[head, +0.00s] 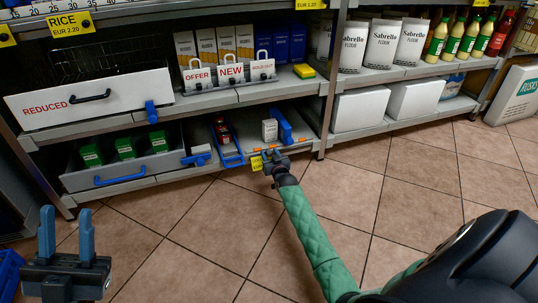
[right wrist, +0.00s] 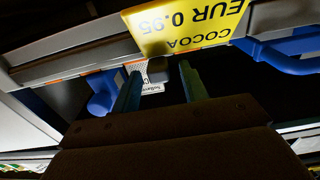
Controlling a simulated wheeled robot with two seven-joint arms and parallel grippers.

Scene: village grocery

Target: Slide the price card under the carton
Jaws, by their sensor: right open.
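The yellow price card (head: 257,163), lettered COCOA EUR 0.95, is at the front edge of the lower shelf; it also shows large and upside down in the right wrist view (right wrist: 185,27). A small white carton (head: 270,130) stands upright on that shelf behind the edge, between blue parts. My right gripper (head: 269,154) is at the shelf edge, just right of the card and in front of the carton. Its two fingers (right wrist: 160,72) are apart, and I see no card between them. My left gripper (head: 67,218) is open and empty, low at the left, away from the shelf.
A blue-framed tray (head: 228,155) is left of the carton, and a blue bar (head: 282,126) is right of it. A drawer with green packs (head: 120,172) stands open at the left. The upper shelf (head: 215,98) overhangs the carton. The tiled floor (head: 400,190) is clear.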

